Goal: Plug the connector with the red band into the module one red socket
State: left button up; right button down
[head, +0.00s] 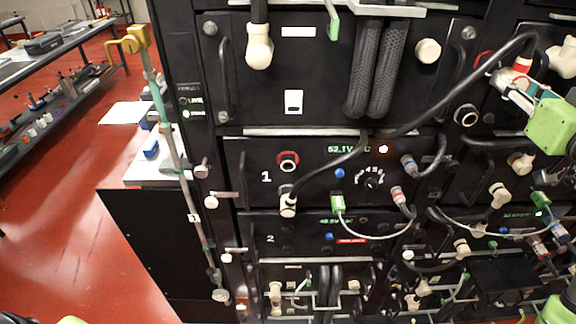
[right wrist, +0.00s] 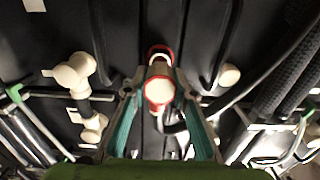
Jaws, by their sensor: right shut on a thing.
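The connector with the red band (head: 522,65) is a pale plug on a black cable at the upper right of the head view. My right gripper (head: 512,85) is shut on it, and the connector (right wrist: 159,92) also shows end-on between the fingers in the right wrist view. The module one red socket (head: 288,161) is a red ring beside the white "1", left of centre and well apart from the gripper. A pale plug on a black cable sits just below that socket. My left gripper's fingers are not in view.
The black cable (head: 460,92) arcs from the held connector down across module one. Thick ribbed hoses (head: 375,70) hang above the module. A yellow-topped pole (head: 165,120) stands left of the rack. Red floor is open at the left.

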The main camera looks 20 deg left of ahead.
jog(key=shift+v, duration=2.5)
